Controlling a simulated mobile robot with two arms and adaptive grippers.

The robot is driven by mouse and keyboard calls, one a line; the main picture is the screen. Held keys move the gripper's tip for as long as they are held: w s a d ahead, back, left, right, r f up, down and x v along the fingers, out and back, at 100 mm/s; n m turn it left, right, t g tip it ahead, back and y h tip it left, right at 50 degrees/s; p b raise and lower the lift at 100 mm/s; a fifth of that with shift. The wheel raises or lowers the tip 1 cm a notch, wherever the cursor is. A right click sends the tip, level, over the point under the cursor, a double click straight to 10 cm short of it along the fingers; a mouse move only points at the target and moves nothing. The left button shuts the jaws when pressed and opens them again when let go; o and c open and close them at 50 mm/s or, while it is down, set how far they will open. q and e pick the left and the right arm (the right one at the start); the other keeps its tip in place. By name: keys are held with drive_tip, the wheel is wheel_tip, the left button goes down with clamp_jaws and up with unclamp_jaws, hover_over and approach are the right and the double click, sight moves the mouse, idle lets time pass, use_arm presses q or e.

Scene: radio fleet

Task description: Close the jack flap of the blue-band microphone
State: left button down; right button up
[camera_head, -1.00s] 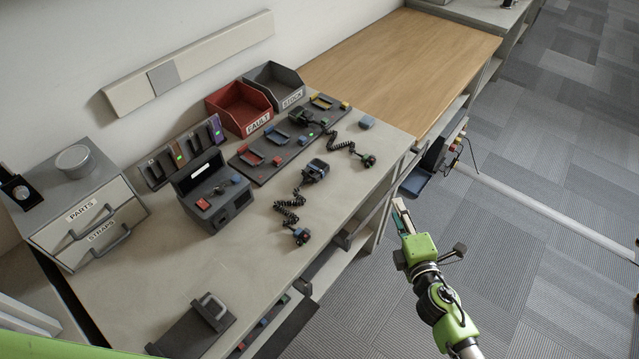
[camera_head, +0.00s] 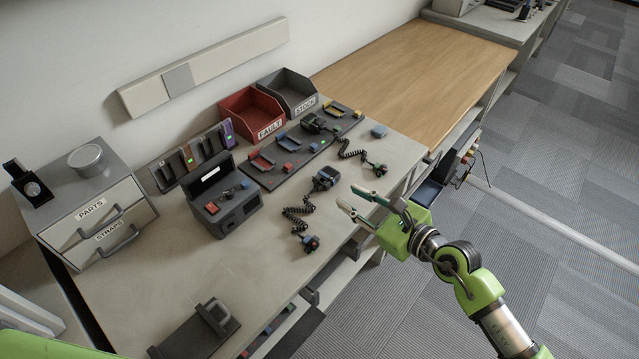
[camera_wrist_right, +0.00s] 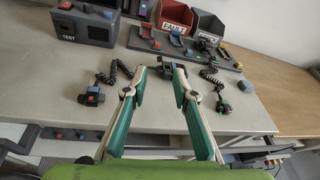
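A dark handheld microphone (camera_head: 326,178) with a bluish patch lies on the grey bench, and a coiled cord runs from it to a small dark end piece (camera_head: 310,243) with red and blue parts. This end piece also shows at the left in the right wrist view (camera_wrist_right: 92,96). A second microphone (camera_head: 314,122) is by the rack; its cord ends in a piece (camera_head: 378,169) with green and red parts. I cannot make out a jack flap or its position. My right gripper (camera_head: 346,196) is open and empty, above the bench's front edge. My left gripper is not in view.
A dark rack board (camera_head: 290,165) with coloured cradles, a test box (camera_head: 228,212), a red FAULT bin (camera_head: 245,117) and a grey STOCK bin (camera_head: 296,87) stand behind. Grey drawers (camera_head: 88,215) are at left. A small blue block (camera_head: 379,131) lies near the right end.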

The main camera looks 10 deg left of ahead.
sight(317, 182)
drive_tip(key=w+a+f+n, duration=0.1)
drive_tip(key=w+a+f, duration=0.1)
drive_tip(key=w+a, duration=0.1)
drive_tip(key=w+a+f, duration=0.1)
drive_tip(key=w+a, duration=0.2)
drive_tip(key=w+a+f+n+h, duration=0.1)
drive_tip(key=w+a+f, duration=0.1)
drive_tip(key=w+a, duration=0.1)
drive_tip(key=shift+f+n, duration=0.3)
idle(0.3)
clamp_jaws()
